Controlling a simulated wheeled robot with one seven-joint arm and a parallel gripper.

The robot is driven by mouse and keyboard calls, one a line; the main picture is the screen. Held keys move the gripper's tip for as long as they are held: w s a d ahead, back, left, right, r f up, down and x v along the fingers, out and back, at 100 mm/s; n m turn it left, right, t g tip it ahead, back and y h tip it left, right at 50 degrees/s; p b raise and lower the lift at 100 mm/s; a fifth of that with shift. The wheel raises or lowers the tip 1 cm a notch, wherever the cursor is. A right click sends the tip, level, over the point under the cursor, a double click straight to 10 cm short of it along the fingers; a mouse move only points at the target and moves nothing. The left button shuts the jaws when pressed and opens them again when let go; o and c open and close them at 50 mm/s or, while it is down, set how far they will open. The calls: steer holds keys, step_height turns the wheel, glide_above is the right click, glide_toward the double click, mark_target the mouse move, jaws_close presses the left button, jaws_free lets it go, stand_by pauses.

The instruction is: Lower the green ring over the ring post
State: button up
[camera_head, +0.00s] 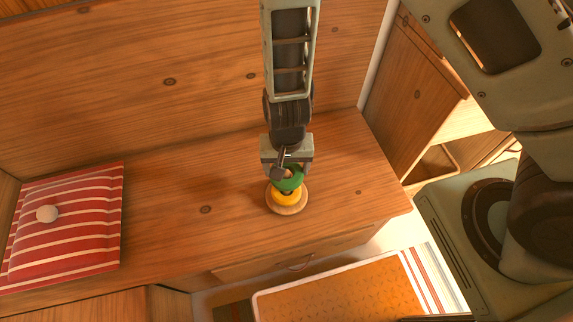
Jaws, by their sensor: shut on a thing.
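The green ring (289,182) is in the head view near the middle, above the wooden bench top. My gripper (287,174) is shut on the green ring and points down. The ring post's round wooden base (299,209) stands on the bench directly below. A yellow ring (284,197) sits on that base. The post itself is mostly hidden by the green ring and my gripper. I cannot tell whether the green ring is around the post or just above it.
A red striped cushion (70,225) with a pale button lies at the left. The wooden bench top (170,190) is clear between cushion and post. The bench's front edge runs close below the base. A drawer (315,255) shows on its front, with an orange mat (340,295) below.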

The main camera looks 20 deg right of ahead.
steer(key=shift+f+b, duration=1.6)
steer(key=shift+f, duration=0.2)
steer(key=shift+f, duration=0.1)
steer(key=shift+f+b, duration=0.75)
steer(key=shift+f, duration=0.45)
steer(key=o, duration=1)
steer(key=shift+r, duration=0.1)
steer(key=shift+o, duration=0.2)
steer(key=shift+r, duration=0.1)
step_height(320, 180, up, 17)
steer(key=p, duration=0.6)
steer(key=shift+r, duration=0.15)
